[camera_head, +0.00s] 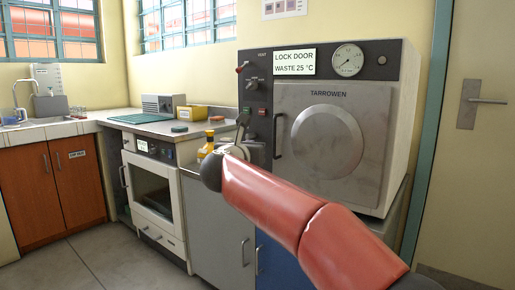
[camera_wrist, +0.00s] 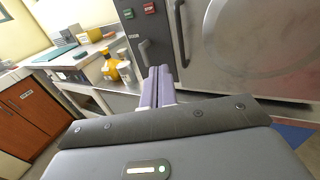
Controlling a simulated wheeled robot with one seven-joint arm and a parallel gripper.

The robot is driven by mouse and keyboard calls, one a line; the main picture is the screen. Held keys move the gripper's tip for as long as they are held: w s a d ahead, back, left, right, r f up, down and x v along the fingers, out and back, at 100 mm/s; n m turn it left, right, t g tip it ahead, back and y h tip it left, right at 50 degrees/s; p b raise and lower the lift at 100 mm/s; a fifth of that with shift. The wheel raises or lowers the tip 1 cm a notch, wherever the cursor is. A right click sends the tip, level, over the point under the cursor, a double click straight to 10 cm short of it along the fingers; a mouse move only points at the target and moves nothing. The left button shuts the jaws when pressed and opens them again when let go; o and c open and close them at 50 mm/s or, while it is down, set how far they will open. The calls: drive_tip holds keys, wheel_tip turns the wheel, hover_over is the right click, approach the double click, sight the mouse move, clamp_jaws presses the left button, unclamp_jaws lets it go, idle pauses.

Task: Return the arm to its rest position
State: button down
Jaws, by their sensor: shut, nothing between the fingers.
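My gripper (camera_wrist: 159,74) shows in the wrist view with its two pale fingers pressed together and nothing between them. It points toward the front of the grey autoclave (camera_wrist: 250,45), near its dark handle and control strip. In the head view my red arm reaches from the lower right up to the front of the autoclave (camera_head: 390,120), whose round-panelled door looks closed. My wrist hides most of the gripper there, and I cannot tell its exact gap to the autoclave.
A yellow bottle (camera_head: 205,145) stands left of my wrist, on the counter side. A white incubator-like oven (camera_head: 152,190) is below the worktop (camera_head: 160,128). A sink (camera_head: 40,122) is at far left. The floor (camera_head: 95,255) at lower left is clear.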

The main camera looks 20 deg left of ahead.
drive_tip(key=s+d+r+n+y, duration=0.4)
drive_tip(key=d+r+n+y, duration=0.15)
drive_tip(key=n, duration=0.55)
drive_tip(key=s+d+f+n+g, duration=0.2)
drive_tip(key=s+d+f+n, duration=0.15)
drive_tip(key=d+n, duration=0.45)
drive_tip(key=s+d+f+n+g+h, duration=0.4)
drive_tip(key=s+d+f+n, duration=0.3)
drive_tip(key=s+d+f, duration=0.6)
drive_tip(key=s+d+f+n+g+h, duration=0.4)
drive_tip(key=s+d+f, duration=0.8)
drive_tip(key=d, duration=0.7)
wheel_tip(320, 180, down, 3)
drive_tip(key=n+g, duration=0.2)
drive_tip(key=n, duration=0.2)
drive_tip(key=shift+s+f, duration=0.2)
drive_tip(key=shift+s, duration=0.2)
drive_tip(key=shift+w+r+h, duration=0.1)
drive_tip(key=shift+w+h, duration=0.05)
drive_tip(key=shift+h, duration=0.1)
